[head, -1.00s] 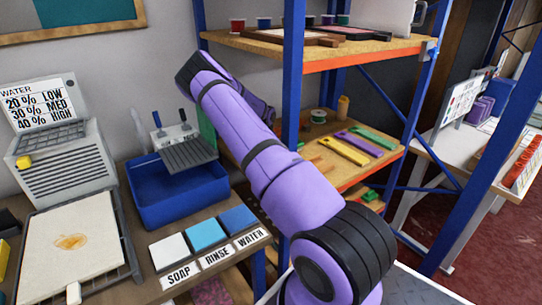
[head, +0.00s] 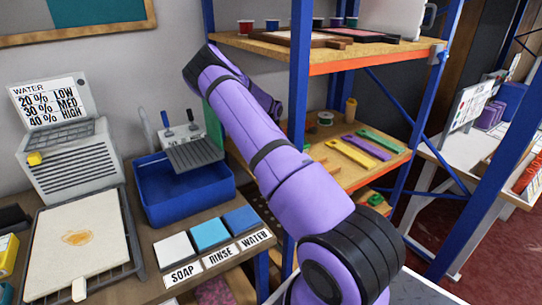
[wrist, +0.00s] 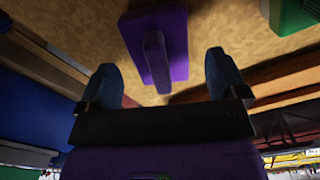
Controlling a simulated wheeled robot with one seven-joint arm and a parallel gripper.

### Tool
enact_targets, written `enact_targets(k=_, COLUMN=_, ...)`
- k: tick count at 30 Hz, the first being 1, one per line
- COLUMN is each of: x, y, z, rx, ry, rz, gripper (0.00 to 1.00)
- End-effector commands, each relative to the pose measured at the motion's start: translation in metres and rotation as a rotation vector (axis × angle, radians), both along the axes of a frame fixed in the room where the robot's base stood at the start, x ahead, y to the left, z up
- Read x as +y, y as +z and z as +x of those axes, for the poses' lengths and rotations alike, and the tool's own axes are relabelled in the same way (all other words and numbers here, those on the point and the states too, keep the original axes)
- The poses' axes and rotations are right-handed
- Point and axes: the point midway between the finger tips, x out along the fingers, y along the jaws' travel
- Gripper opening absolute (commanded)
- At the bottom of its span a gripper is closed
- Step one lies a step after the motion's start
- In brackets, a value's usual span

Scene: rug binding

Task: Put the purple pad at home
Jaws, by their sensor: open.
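In the wrist view a purple pad (wrist: 172,60) with a raised purple bar handle lies on a tan, cork-like surface (wrist: 85,28). My gripper (wrist: 161,65) is open, its two dark fingers spread to either side below the pad's near end. Nothing shows between the fingertips except the handle's near end beyond them. In the head view my gripper is hidden behind my arm and the blue post. A purple strip (head: 363,146) lies on the middle shelf between a yellow strip (head: 350,153) and a green one (head: 380,139); I cannot tell whether it is the same pad.
A blue upright post (head: 300,90) of the shelf rack stands close to my arm. A blue basin (head: 185,196) and SOAP, RINSE and WATER pads (head: 210,233) sit on the left bench. A green block (wrist: 292,16) lies right of the purple pad.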

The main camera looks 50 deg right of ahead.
Motion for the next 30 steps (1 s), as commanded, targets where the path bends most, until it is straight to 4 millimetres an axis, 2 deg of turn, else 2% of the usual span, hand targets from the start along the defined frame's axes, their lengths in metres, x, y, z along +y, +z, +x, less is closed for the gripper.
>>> enact_targets(k=1, x=0.000, y=0.012, z=0.001, rx=-0.004, ry=0.000, rz=0.000, gripper=0.91)
enact_targets(k=6, x=0.000, y=0.045, z=0.000, rx=-0.002, ry=0.000, rz=0.000, gripper=0.91)
enact_targets(k=13, x=0.000, y=0.077, z=0.000, rx=-0.001, ry=-0.001, rz=0.000, gripper=0.91)
enact_targets(k=18, x=0.000, y=0.085, z=-0.001, rx=0.000, ry=-0.001, rz=0.000, gripper=0.91)
enact_targets(k=30, x=0.000, y=0.086, z=-0.001, rx=-0.001, ry=0.002, rz=0.001, gripper=0.91)
